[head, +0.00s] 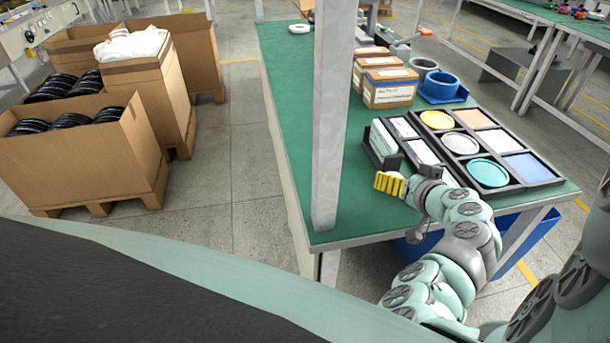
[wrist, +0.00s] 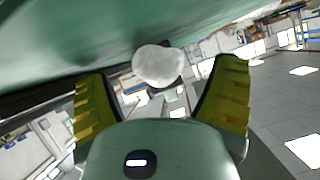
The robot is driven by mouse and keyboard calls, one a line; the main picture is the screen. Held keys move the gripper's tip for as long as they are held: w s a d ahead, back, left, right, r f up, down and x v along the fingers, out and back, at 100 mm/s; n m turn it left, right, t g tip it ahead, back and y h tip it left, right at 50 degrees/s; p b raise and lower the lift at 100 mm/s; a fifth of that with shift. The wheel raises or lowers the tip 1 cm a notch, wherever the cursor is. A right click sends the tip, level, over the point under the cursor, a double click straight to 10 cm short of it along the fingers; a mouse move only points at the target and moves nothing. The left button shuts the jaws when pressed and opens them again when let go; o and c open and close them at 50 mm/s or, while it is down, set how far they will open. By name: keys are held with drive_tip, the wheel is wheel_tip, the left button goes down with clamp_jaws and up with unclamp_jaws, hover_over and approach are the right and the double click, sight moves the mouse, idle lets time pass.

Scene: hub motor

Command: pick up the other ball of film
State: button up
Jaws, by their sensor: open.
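My gripper (head: 390,184), with yellow ribbed fingers, is at the near part of the green table, left of the black tray. In the wrist view its two fingers (wrist: 161,78) are spread wide apart. A whitish, rounded lump (wrist: 158,65), which looks like a ball of film, shows in the gap between the fingertips, against the edge of a green surface. Neither finger visibly touches it, and how far beyond the tips it lies is unclear. I cannot make out this lump in the head view, where my gripper may hide it.
Cardboard boxes (head: 85,170) stand left; one holds crumpled white material (head: 132,45).

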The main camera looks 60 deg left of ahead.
drive_tip(key=shift+w+a+f, duration=0.2)
drive_tip(key=shift+a+f, duration=0.1)
drive_tip(key=shift+a, duration=0.2)
drive_tip(key=c, duration=0.9)
